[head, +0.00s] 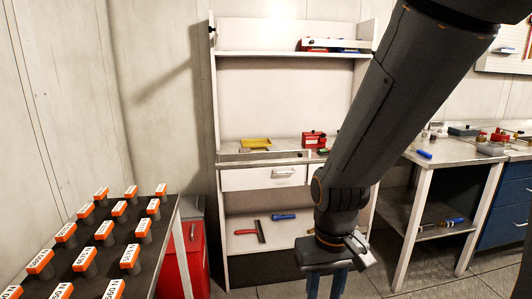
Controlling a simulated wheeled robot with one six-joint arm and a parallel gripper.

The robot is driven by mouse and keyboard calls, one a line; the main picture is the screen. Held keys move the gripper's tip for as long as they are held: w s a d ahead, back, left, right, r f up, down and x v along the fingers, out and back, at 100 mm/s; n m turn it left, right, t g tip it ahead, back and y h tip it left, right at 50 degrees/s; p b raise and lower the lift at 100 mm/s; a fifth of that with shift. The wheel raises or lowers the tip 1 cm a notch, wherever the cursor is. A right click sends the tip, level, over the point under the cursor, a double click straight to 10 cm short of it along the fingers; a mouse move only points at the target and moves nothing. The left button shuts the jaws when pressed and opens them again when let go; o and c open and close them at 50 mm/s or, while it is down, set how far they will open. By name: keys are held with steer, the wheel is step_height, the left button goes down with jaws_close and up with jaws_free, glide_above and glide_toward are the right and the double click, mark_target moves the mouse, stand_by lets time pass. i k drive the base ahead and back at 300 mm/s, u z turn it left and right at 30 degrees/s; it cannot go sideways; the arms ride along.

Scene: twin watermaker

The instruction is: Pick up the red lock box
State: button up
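A small red box (314,140) with a dark part on top, which looks like the red lock box, sits on the white workbench, towards the right of its top. It is left of my arm and in clear view. My gripper (326,287) hangs low in front of the bench, well below and nearer than the box. Its two dark fingers point down and look apart, with nothing visible between them. The fingertips are partly cut off by the lower part of the picture.
A dark table (118,240) with several orange-topped blocks stands at left, beside a red cabinet (194,250). Another bench (450,160) stands at right.

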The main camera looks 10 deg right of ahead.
mark_target(308, 142)
steer(key=z, duration=0.6)
steer(key=i, duration=0.9)
steer(key=z, duration=0.6)
steer(key=i, duration=0.8)
steer(key=u, duration=0.15)
